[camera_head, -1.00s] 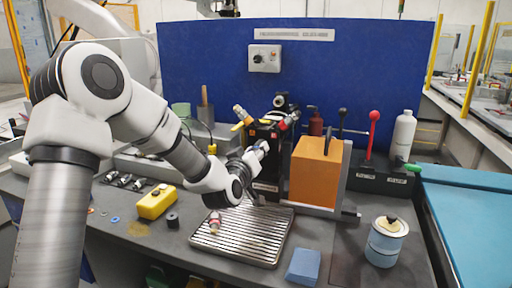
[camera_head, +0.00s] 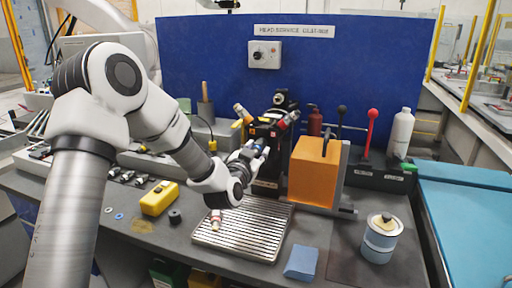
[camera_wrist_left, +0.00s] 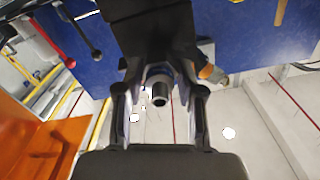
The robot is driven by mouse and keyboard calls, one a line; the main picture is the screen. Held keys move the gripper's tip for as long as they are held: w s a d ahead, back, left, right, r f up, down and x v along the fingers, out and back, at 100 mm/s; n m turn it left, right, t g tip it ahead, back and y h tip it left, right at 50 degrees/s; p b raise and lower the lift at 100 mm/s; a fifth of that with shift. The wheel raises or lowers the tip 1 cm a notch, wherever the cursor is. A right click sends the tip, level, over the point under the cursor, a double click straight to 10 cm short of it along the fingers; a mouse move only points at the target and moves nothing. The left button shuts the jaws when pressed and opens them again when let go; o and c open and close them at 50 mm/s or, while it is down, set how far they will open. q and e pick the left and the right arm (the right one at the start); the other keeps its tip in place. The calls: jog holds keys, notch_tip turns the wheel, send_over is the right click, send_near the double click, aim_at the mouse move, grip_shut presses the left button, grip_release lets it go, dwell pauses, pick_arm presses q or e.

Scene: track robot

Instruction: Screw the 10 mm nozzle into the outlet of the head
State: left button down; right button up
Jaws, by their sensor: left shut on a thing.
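The black head (camera_head: 262,134) stands at the back of the bench, with a yellow-tipped part and a red part angling out of its sides. My left gripper (camera_head: 258,150) is at the front underside of the head. In the left wrist view my left gripper (camera_wrist_left: 160,98) is shut on a short, dark metal nozzle (camera_wrist_left: 159,92) with a bluish collar. The nozzle's open end shows, just below the dark body of the head. Its size mark is not readable, and I cannot tell whether it is seated in the outlet. My right gripper is not in view.
A slatted tray (camera_head: 262,236) lies below, with a red-and-white fitting (camera_head: 216,219) on it. An orange block (camera_head: 314,172) stands close right of the head.

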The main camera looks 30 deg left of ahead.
pick_arm(q)
jog(key=m+p, duration=0.2)
jog(key=m, duration=0.2)
jog(key=shift+r, duration=0.15)
jog(key=m+p, duration=0.2)
jog(key=m, duration=0.1)
jog(key=shift+m, duration=0.8)
jog(key=shift+m+p, duration=0.55)
jog(key=shift+m, duration=0.15)
jog(key=c, duration=0.6)
grip_release()
jog(key=shift+f, duration=0.2)
